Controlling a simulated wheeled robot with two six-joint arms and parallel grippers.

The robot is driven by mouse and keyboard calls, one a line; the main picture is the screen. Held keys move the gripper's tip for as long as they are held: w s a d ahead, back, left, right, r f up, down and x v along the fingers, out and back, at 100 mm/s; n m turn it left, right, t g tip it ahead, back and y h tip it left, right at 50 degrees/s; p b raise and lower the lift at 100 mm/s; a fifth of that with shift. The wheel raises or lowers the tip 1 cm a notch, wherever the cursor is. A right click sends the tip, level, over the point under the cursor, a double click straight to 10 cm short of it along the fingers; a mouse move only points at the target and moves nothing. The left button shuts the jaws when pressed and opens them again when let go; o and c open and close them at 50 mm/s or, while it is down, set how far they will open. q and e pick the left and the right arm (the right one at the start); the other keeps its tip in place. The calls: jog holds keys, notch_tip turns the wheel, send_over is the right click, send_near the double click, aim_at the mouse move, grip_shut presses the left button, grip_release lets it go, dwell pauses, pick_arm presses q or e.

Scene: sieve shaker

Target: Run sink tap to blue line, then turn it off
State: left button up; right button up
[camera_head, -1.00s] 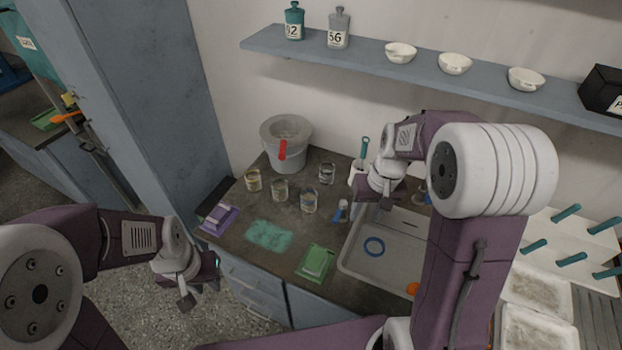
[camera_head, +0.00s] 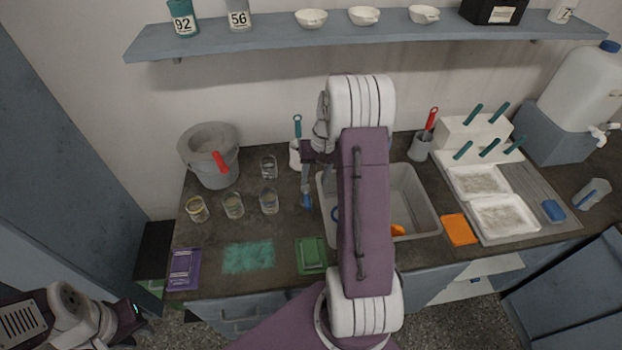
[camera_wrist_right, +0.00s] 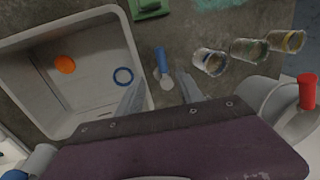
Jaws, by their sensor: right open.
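The grey sink (camera_head: 425,205) is set in the dark counter, with a blue ring and an orange ball (camera_wrist_right: 64,64) inside. My right arm covers much of the sink in the head view. I cannot make out the sink tap or a blue line. My right gripper (camera_wrist_right: 158,98) is open and empty, pointing down beside the sink's left edge. A blue-handled tool (camera_wrist_right: 161,62) lies on the counter, showing between its fingertips; the distance is unclear. The tool also shows in the head view (camera_head: 306,199). My left gripper (camera_head: 130,313) hangs at the lower left, away from the counter.
Several glass beakers (camera_head: 268,201) and a grey bucket (camera_head: 208,165) with a red handle stand left of the sink. A holder (camera_head: 295,155) stands behind my right gripper. White trays (camera_head: 505,215) and a jug with a spigot (camera_head: 580,85) stand at the right.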

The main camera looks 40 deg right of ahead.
aim_at(308, 199)
jog(key=f, duration=0.2)
jog(key=a+f, duration=0.1)
jog(key=f, duration=0.2)
jog(key=w+f, duration=0.1)
jog(key=f, duration=0.2)
jog(key=shift+a+f+p, duration=0.2)
jog(key=shift+p, duration=0.1)
jog(key=shift+a+f, duration=0.2)
jog(key=shift+f, duration=0.05)
jog(key=shift+c, duration=0.3)
grip_shut()
